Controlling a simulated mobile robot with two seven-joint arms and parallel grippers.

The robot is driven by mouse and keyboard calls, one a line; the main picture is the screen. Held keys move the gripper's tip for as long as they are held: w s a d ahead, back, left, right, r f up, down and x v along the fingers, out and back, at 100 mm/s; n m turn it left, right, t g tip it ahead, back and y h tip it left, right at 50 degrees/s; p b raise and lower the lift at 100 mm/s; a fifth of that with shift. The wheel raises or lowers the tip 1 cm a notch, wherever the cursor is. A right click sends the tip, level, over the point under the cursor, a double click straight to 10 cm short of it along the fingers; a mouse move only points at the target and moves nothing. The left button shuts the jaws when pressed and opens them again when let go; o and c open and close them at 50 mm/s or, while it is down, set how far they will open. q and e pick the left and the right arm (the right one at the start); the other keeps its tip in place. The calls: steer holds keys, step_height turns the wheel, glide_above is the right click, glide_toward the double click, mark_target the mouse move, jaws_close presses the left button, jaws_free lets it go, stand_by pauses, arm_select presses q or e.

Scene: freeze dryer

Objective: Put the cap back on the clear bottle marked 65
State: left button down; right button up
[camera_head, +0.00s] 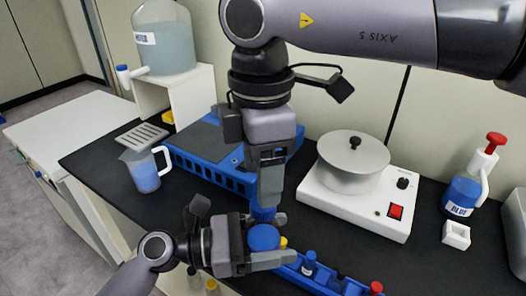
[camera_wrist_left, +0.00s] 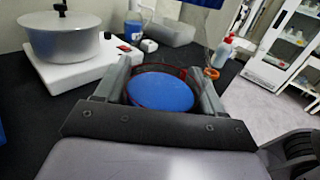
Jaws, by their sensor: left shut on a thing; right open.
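My left gripper (camera_head: 266,246) is shut on a round blue piece, which I take to be the cap (camera_head: 264,237). In the left wrist view the blue disc (camera_wrist_left: 160,93) sits between the two fingers, with a dark red rim around its far side. My right gripper (camera_head: 268,207) points down just above and behind it, with open jaws. A smaller blue piece (camera_head: 262,214) shows at its fingertips; I cannot tell whether it touches them. No bottle with a readable 65 is in view.
A blue rack (camera_head: 325,278) with small bottles lies right of my left gripper. A white hotplate (camera_head: 355,207) with a metal pot (camera_head: 352,160) stands behind it. A blue crate (camera_head: 205,168), a beaker (camera_head: 143,172) and a wash bottle (camera_head: 465,190) stand around.

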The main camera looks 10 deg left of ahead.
steer(key=n, duration=0.5)
steer(key=shift+r, duration=0.15)
steer(key=n, duration=0.3)
steer(key=shift+r, duration=0.1)
steer(key=n, duration=0.6)
steer(key=shift+r, duration=0.2)
steer(key=n, duration=0.8)
steer(key=shift+r, duration=0.2)
steer(key=n, duration=0.6)
steer(key=shift+r, duration=0.2)
steer(key=n, duration=0.4)
steer(key=shift+r+n, duration=0.15)
steer(key=shift+n, duration=0.25)
steer(key=n, duration=0.6)
steer(key=shift+r, duration=0.15)
steer(key=n, duration=0.4)
steer(key=shift+r+n, duration=0.15)
steer(key=shift+n, duration=0.25)
steer(key=n, duration=0.5)
steer(key=shift+d+r, duration=0.1)
steer(key=shift+r, duration=0.05)
